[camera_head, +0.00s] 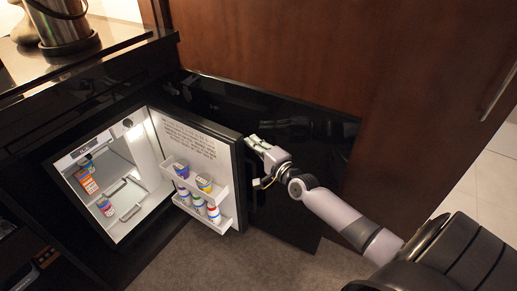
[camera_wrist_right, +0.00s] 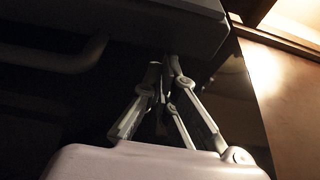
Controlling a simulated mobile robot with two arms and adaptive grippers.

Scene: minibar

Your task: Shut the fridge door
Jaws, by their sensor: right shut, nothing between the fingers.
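The fridge (camera_head: 90,190) is a small minibar with a lit white interior, set in a black cabinet. Its door (camera_head: 196,150) stands open toward the right, with shelves of small jars and bottles on its inner side. My right gripper (camera_head: 254,141) is shut and empty, at the outer side of the door near its free edge. In the head view it looks close to or touching the door; I cannot tell which. The right gripper also shows in the right wrist view (camera_wrist_right: 165,62), below a dark panel edge. My left gripper is not in view.
A black cabinet panel (camera_head: 335,135) stands open behind the fridge door and my right arm. A brown wooden wall (camera_head: 300,45) rises behind. A metal pot (camera_head: 62,22) stands on the counter at the upper left. Carpet (camera_head: 250,268) lies clear in front.

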